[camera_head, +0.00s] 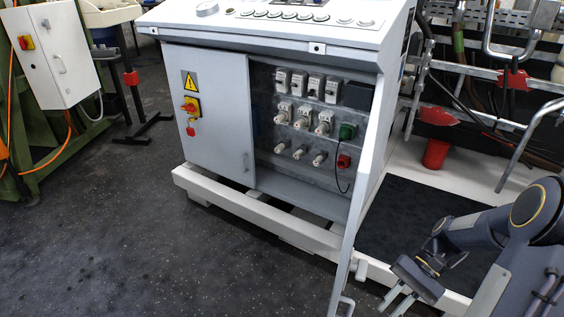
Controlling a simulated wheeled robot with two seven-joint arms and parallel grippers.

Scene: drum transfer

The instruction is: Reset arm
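My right arm comes in at the lower right. Its gripper (396,303) points down near the bottom edge, to the right of a white upright post. The two light fingers show a gap between them, and I see nothing held there. The fingertips are close to the bottom edge of the picture. My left arm and gripper are not in view.
A grey control cabinet (215,120) with switches stands on a white base frame (250,208) in the middle. A dark mat (410,222) lies beside it. A red cup-shaped object (436,153) and metal rails are behind. Dark floor (110,240) is clear at left.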

